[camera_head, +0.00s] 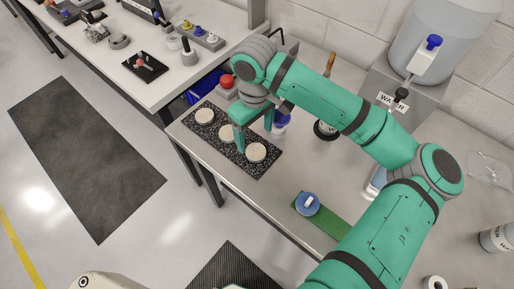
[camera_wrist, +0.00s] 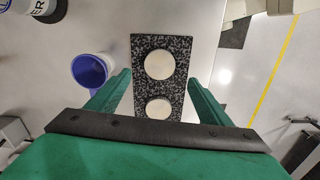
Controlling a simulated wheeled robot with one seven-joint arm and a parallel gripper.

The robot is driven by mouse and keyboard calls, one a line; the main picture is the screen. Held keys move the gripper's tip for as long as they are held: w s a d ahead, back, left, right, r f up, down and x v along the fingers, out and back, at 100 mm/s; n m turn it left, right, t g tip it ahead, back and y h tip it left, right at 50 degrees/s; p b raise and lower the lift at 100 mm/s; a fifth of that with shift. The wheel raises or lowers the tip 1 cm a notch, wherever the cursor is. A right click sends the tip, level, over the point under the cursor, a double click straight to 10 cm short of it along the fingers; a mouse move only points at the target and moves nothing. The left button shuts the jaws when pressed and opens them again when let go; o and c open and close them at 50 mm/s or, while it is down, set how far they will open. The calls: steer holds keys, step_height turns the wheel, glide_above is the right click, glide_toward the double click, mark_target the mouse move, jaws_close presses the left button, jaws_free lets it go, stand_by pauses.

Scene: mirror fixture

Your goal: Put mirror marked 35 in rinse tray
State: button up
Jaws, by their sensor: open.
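Three pale round mirrors lie in a row on a black speckled board: one at the far left end (camera_head: 205,115), one in the middle (camera_head: 226,132) and one at the near right end (camera_head: 256,152). No number can be read on any of them. My gripper (camera_head: 254,138) is over the right part of the board, fingers pointing down. In the wrist view my gripper (camera_wrist: 158,80) is open and empty, with one mirror (camera_wrist: 159,64) between and beyond the fingertips and another (camera_wrist: 158,108) closer in. A clear shallow tray (camera_head: 490,170) is at the far right; I cannot tell whether it is the rinse tray.
A blue-lined cup (camera_wrist: 91,70) stands close beside my left finger in the wrist view. A green strip (camera_head: 335,222) with a blue round item (camera_head: 307,203) lies nearer the front edge. A water tank (camera_head: 440,40) stands at the back right, with a bottle (camera_head: 497,237) at the right edge.

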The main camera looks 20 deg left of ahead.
mark_target(256, 151)
steer(key=shift+d+f, duration=0.15)
steer(key=shift+f, duration=3.65)
steer(key=c, duration=1.3)
steer(key=shift+r, duration=0.1)
steer(key=shift+r, duration=0.55)
steer(key=s+r, duration=0.8)
steer(key=s, duration=0.1)
steer(key=s+r, duration=0.3)
steer(key=s, duration=0.2)
steer(key=shift+a+r, duration=0.3)
steer(key=shift+r, duration=0.1)
